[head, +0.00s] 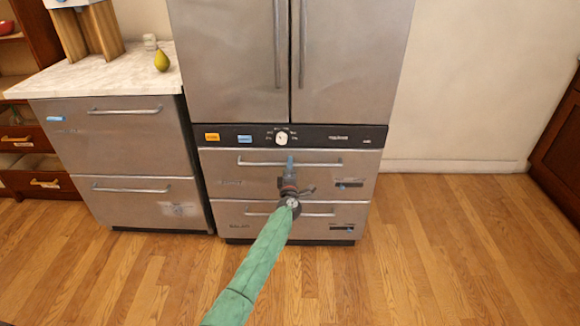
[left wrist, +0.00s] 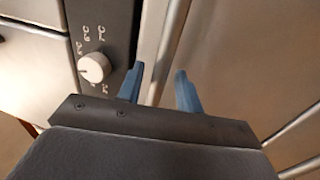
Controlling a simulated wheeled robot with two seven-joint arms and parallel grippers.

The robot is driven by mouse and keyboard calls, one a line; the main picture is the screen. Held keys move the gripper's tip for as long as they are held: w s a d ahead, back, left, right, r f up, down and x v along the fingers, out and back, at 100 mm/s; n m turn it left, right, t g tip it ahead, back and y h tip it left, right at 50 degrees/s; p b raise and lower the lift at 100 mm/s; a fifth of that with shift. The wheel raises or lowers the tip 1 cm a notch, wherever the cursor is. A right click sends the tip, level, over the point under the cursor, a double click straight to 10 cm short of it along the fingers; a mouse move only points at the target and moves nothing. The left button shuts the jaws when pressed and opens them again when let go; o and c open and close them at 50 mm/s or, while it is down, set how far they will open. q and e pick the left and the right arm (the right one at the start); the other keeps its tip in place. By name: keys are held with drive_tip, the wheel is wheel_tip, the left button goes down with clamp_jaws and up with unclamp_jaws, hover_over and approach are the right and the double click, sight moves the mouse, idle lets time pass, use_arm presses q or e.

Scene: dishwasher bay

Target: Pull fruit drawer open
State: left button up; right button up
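The fridge has two shut steel drawers below its black control strip: an upper drawer (head: 221,180) and a lower drawer (head: 241,227). Their small labels are too blurred to read, so I cannot tell which is the fruit drawer. My left gripper (head: 290,161) is in front of the upper drawer, at the middle of its bar handle (head: 258,163). In the left wrist view, its blue fingers (left wrist: 160,90) are apart, with a pale bar-like strip (left wrist: 172,45) running between them. Whether they touch it is unclear. My right gripper is not in view.
A white dial (head: 281,138) sits on the control strip; it also shows in the left wrist view (left wrist: 93,67). Tall fridge doors (head: 235,60) are above. The wooden floor (head: 440,250) is clear.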

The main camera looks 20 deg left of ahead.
use_arm(q)
drive_tip(key=shift+w+a+r, duration=0.1)
drive_tip(key=shift+w+a, duration=0.05)
drive_tip(key=shift+w, duration=0.3)
clamp_jaws()
drive_tip(key=shift+s, duration=0.1)
